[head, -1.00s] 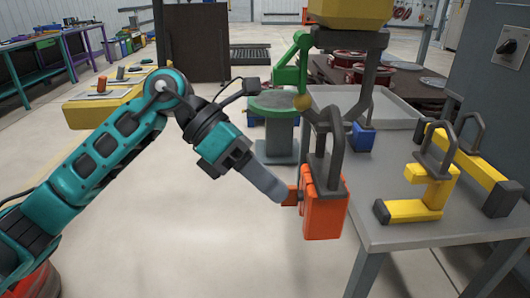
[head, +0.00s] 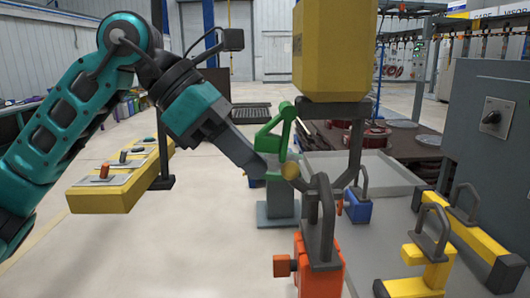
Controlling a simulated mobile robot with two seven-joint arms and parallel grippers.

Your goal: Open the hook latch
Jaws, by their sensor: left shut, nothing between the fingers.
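A dark grey hook (head: 350,150) hangs below a yellow block (head: 335,60). My right gripper is not in view.
A grey table (head: 386,240) on the right carries yellow blocks (head: 432,250) and a blue block (head: 358,207) with loop handles. A grey cabinet (head: 490,150) stands at the right. A yellow control panel (head: 120,180) is on the left.

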